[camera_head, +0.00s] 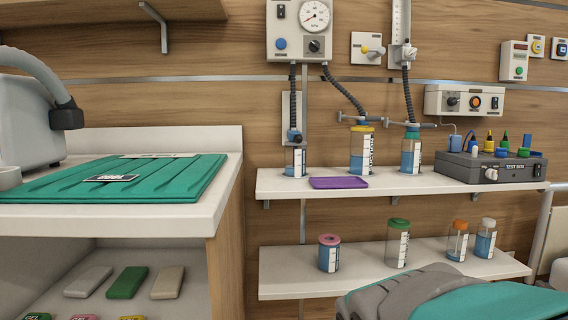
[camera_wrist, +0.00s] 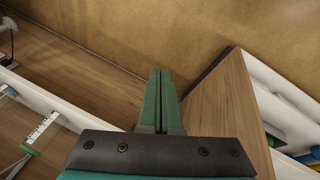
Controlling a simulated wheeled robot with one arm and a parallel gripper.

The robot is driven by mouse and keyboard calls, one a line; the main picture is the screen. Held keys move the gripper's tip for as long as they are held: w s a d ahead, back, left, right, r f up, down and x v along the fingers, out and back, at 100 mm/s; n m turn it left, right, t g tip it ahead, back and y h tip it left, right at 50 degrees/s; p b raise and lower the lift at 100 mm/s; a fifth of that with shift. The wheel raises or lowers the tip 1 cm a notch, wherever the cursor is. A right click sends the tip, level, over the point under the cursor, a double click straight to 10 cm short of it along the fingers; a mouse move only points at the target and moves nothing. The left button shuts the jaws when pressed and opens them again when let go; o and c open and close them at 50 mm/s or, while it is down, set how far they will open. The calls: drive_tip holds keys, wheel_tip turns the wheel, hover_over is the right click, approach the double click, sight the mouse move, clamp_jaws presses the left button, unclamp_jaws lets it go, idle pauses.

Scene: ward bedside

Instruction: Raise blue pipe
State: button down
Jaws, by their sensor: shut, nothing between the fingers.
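No pipe is plainly blue. Dark blue-grey corrugated hoses hang on the back wall in the head view. The left hose (camera_head: 292,98) runs down to a blue-tinted jar (camera_head: 295,163). The middle hose (camera_head: 345,94) slants to a yellow-lidded jar (camera_head: 361,150), and the right hose (camera_head: 407,95) drops to a green-lidded jar (camera_head: 411,153). In the wrist view, my gripper (camera_wrist: 160,72) is shut and empty, its two green fingers side by side. Its fingertips are not seen in the head view, so its distance to the hoses cannot be told.
The upper shelf (camera_head: 278,184) also carries a purple tray (camera_head: 338,183) and a test box (camera_head: 490,167). The lower shelf (camera_head: 283,278) holds several jars. A counter (camera_head: 110,220) with a green mat stands at left. In the wrist view, a wooden panel (camera_wrist: 222,105) stands close right of my fingers.

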drive_tip(key=w+a+r+n+t+y+b, duration=0.1)
drive_tip(key=w+a+r+n+t+b, duration=0.2)
drive_tip(key=w, duration=0.4)
drive_tip(key=w+a+r+n+t+b, duration=0.25)
drive_tip(key=w+a+n, duration=0.2)
drive_tip(key=w, duration=0.35)
drive_tip(key=w+a+r+n+t+y+b, duration=0.1)
drive_tip(key=w+a+r+n+t+b, duration=0.2)
drive_tip(key=w, duration=0.4)
drive_tip(key=w+d+r+n+t+p, duration=0.1)
drive_tip(key=w+r+n+t, duration=0.2)
drive_tip(key=r+n, duration=0.6)
drive_tip(key=w+d+r+n+t+p, duration=0.1)
drive_tip(key=w+r+n+t, duration=0.3)
drive_tip(key=r+n, duration=0.6)
drive_tip(key=shift+w+r+p, duration=0.8)
drive_tip(key=shift+w+r, duration=0.5)
drive_tip(key=shift+w, duration=0.05)
drive_tip(key=shift+d, duration=0.1)
